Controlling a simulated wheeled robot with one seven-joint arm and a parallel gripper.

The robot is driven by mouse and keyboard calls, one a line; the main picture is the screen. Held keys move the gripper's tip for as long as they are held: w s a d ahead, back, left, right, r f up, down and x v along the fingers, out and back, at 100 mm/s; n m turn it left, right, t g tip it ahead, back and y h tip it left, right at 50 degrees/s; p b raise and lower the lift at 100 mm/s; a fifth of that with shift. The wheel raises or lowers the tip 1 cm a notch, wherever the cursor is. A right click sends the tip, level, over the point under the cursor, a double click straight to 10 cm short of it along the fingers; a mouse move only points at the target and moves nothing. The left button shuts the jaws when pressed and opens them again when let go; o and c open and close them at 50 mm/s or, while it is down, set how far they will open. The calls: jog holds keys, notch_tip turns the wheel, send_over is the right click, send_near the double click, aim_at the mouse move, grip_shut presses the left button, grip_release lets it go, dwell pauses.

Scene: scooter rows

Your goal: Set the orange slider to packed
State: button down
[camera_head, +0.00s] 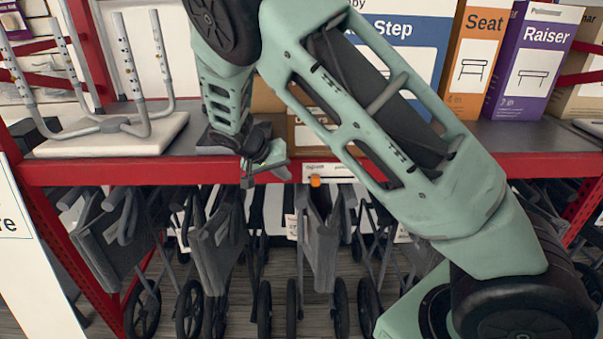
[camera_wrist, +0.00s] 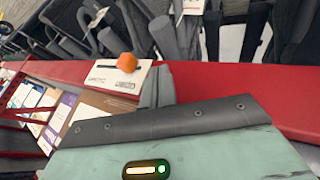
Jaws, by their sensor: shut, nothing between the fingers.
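The orange slider knob (camera_head: 315,181) sits on a white label plate (camera_head: 340,170) on the red front edge of the shelf. In the head view it is near the plate's left end. In the wrist view the knob (camera_wrist: 127,62) stands on a dark slot, toward the right part of the plate (camera_wrist: 112,78); the printed words are too small to read. My gripper (camera_head: 284,172) is shut and empty, just left of the knob in the head view. In the wrist view its fingertips (camera_wrist: 156,82) are close to the plate's right end, apparently apart from the knob.
The red shelf edge (camera_head: 130,172) runs across the view. Boxes, including an orange Seat box (camera_head: 477,60) and a purple Raiser box (camera_head: 530,60), stand on the shelf. A metal-legged frame (camera_head: 140,120) is at left. Folded grey wheeled frames (camera_head: 215,245) fill the space below.

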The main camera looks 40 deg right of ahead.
aim_at(315, 181)
jog(key=shift+x, duration=0.95)
jog(key=shift+s+d+r+p, duration=0.1)
jog(key=shift+s+d+p, duration=0.65)
jog(key=shift+d, duration=0.35)
jog(key=shift+s+d, duration=0.35)
jog(key=shift+d, duration=0.25)
jog(key=s+d, duration=0.1)
jog(key=d, duration=0.1)
jog(key=s+d+b, duration=0.1)
jog(key=s+d, duration=0.1)
jog(key=s+d+b, duration=0.1)
jog(key=d, duration=0.1)
jog(key=shift+s+d+f, duration=0.25)
jog(key=shift+s+d, duration=0.05)
jog(key=shift+d, duration=0.1)
jog(key=shift+s+d+r, duration=0.1)
jog(key=shift+s+d, duration=0.2)
jog(key=shift+d, duration=0.05)
